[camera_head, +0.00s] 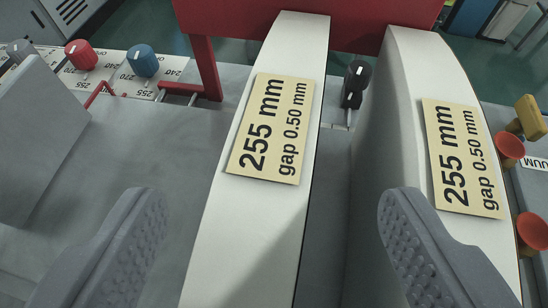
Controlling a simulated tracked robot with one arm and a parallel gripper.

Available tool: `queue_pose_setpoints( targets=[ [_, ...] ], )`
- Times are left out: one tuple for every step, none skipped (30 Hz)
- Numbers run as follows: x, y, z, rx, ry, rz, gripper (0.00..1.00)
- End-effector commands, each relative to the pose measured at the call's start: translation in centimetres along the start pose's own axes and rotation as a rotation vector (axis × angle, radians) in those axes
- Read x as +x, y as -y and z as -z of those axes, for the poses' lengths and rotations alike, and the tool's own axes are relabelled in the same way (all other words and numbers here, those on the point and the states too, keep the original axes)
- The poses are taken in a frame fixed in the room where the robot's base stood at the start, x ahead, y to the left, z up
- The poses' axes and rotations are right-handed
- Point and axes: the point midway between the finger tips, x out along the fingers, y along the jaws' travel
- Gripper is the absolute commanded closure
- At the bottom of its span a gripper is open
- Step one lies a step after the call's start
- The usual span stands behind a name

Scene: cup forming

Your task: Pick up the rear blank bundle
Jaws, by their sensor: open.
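My gripper (265,248) shows at the bottom of the view with two grey, dimpled fingers spread wide apart. It is open, and nothing is held between the fingers. Two long white curved pieces run up the middle and right of the view. The middle one (225,240) lies between my fingers in the picture and bears a tan label (271,128) reading 255 mm, gap 0.50 mm. The right one (400,110) bears a like label (463,157) and passes behind my right finger.
A red frame (300,20) crosses the top. At the upper left are a red knob (81,54) and a blue knob (142,60). A black knob (357,75) stands between the white pieces. Orange-red suction cups (509,147) are at the right edge. The grey surface (140,150) at left is bare.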

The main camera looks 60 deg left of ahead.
Motion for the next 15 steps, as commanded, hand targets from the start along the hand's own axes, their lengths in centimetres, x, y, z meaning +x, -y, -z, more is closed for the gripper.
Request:
queue_pose_setpoints(
  targets=[
    [0.3,0.1,0.1,0.000,0.000,0.001,0.32],
    [0.6,0.1,0.1,0.001,0.000,0.001,0.32],
    [1.0,0.1,0.2,0.001,0.001,0.002,0.32],
    [1.4,0.1,0.2,0.001,0.002,0.002,0.32],
    [1.9,0.1,0.3,0.001,0.002,0.003,0.32],
    [2.4,0.1,0.5,0.000,0.001,0.003,0.32],
    [2.8,0.1,0.6,0.000,0.000,0.003,0.32],
    [3.2,0.1,0.8,-0.001,-0.001,0.003,0.32],
    [3.6,0.1,0.7,-0.001,-0.001,0.002,0.32],
    [3.9,0.1,0.7,0.000,-0.002,0.002,0.32],
    [4.2,0.1,0.7,0.000,-0.002,0.002,0.32],
    [4.5,0.1,0.7,0.001,-0.002,0.002,0.32],
    [4.7,0.1,0.7,0.001,-0.001,0.002,0.32],
    [4.8,0.1,0.7,0.001,-0.001,0.002,0.32],
    [5.0,0.1,0.6,0.002,-0.001,0.002,0.32]
  ],
)
